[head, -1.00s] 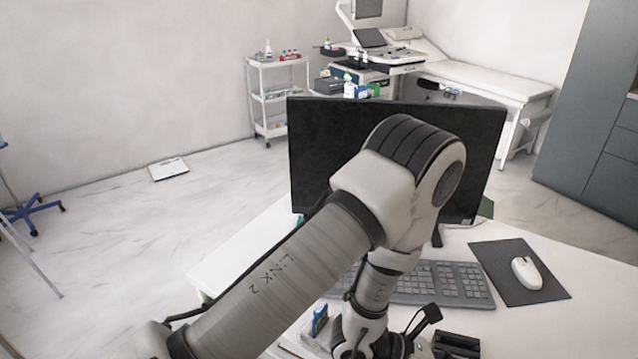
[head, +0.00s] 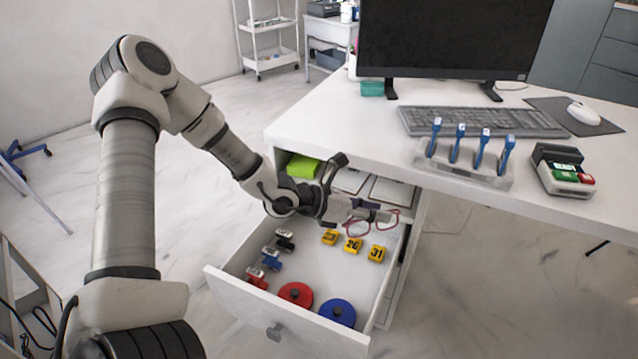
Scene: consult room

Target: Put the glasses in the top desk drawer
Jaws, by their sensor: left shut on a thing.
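The top desk drawer (head: 225,283) is pulled open below the desktop. The glasses (head: 358,227), with a thin reddish frame, are over the back right part of the drawer. My left gripper (head: 368,213) is shut on the glasses and holds them above the drawer's back, near the desk front. Part of the frame is hidden behind the fingers. I cannot tell how far above the drawer floor the glasses are. My right gripper is not in view.
The drawer holds yellow number blocks (head: 353,244), a red disc (head: 295,295), a blue disc (head: 337,312) and small stamps (head: 270,258). Its middle floor is bare. The desktop (head: 350,130) carries a rack (head: 462,165), keyboard (head: 480,121) and monitor (head: 455,40).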

